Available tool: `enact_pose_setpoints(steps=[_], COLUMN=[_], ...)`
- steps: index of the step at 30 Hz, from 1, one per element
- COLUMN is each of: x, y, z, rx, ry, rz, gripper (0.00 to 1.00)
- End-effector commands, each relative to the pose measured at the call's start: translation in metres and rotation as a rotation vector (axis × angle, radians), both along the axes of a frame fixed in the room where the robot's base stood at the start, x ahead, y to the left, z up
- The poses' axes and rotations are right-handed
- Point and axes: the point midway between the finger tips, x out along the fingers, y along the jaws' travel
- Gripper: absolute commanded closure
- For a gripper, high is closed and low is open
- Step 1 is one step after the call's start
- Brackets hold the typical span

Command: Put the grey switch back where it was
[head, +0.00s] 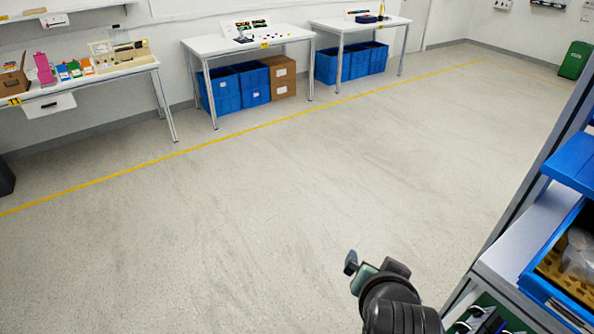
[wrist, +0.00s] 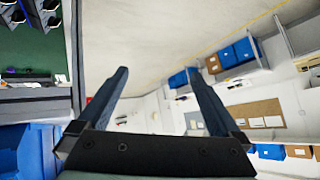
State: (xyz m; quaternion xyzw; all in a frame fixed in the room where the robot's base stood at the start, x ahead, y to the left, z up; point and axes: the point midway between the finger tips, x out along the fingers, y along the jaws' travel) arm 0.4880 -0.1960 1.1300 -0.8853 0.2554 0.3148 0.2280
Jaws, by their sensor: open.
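My gripper (head: 374,264) is at the bottom of the head view, over open floor left of a workbench. In the wrist view my gripper (wrist: 156,72) has its two dark fingers apart with nothing between them. I cannot pick out the grey switch for certain in either view. A green panel (head: 486,302) with dark fittings sits at the lower right of the head view, partly cut off. A green board (wrist: 35,50) with dark fittings also shows at the upper left of the wrist view. The fittings are too small and cut off to tell which is the switch.
White tables (head: 215,43) with blue bins (head: 221,92) line the far wall. A green bin (head: 575,60) stands at the far right. The floor (head: 250,190) between is clear.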

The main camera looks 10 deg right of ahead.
Motion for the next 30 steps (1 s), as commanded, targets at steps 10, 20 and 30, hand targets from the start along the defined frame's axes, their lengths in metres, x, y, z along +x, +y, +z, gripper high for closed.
enact_pose_setpoints(steps=[10,20,30], x=[0.049,-0.042,-0.048], y=[0.126,0.194,0.196], z=[0.325,0.469,0.475], rx=[-0.493,-0.686,-0.696], ry=[-0.895,-1.406,-1.432], rz=[0.313,0.328,0.325], gripper=[0.0,0.0,0.0])
